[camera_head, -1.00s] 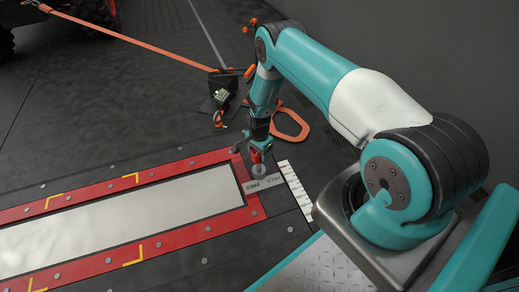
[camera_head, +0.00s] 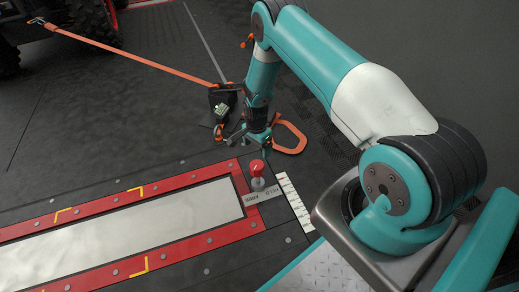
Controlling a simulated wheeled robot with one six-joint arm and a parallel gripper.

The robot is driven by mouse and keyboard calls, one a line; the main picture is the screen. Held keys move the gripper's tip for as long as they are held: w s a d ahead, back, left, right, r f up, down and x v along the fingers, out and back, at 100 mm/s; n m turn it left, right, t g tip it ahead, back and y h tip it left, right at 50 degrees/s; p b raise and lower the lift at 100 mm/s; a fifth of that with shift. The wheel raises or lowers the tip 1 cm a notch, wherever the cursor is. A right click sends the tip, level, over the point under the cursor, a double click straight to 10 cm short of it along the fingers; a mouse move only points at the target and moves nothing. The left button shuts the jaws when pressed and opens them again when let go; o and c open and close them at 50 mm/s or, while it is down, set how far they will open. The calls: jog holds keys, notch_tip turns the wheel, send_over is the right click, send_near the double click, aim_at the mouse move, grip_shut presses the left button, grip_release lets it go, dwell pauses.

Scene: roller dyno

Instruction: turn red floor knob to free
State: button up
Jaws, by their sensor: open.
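The red floor knob (camera_head: 257,168) stands upright on a grey round base at the right end of the red-framed floor plate. A grey label strip (camera_head: 265,195) with small lettering lies in front of it; which mark the knob points at is too small to tell. My gripper (camera_head: 252,146) is open, pointing down just behind and above the knob. A gap shows between the jaws and the knob, and nothing is seen between them.
An orange strap (camera_head: 130,52) runs from the vehicle's wheel area to a dark floor anchor (camera_head: 222,102). An orange ring (camera_head: 290,137) lies right of my gripper. A white ruled scale (camera_head: 295,203) lies right of the knob. Dark floor around is mostly clear.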

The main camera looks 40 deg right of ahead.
notch_tip(320, 180, up, 6)
jog(key=shift+f+p, duration=0.2)
jog(key=shift+p, duration=0.55)
jog(key=s+a+r+n+y, duration=0.1)
jog(key=s+a+r+n, duration=0.15)
jog(key=a+r, duration=0.4)
jog(key=s+a+r+n, duration=0.1)
jog(key=a+r+n, duration=0.3)
jog(key=r, duration=0.6)
jog(key=s+a+r+n+y, duration=0.1)
jog(key=a+r+n, duration=0.35)
jog(key=r, duration=0.35)
jog(key=s+a+r+n+y, duration=0.1)
jog(key=s+a+r+n, duration=0.3)
jog(key=s, duration=0.4)
jog(key=s+a+r+n+p, duration=0.1)
jog(key=s+a+r+n, duration=0.1)
jog(key=s+r+n, duration=0.35)
jog(key=s+a+r+n+y, duration=0.1)
jog(key=s+a+r+n, duration=0.3)
jog(key=s, duration=0.7)
notch_tip(320, 180, up, 38)
jog(key=m+p, duration=0.1)
jog(key=p, duration=3.6)
jog(key=shift+w+d+r+p, duration=0.25)
jog(key=shift+w+d+p, duration=0.05)
jog(key=shift+w, duration=0.15)
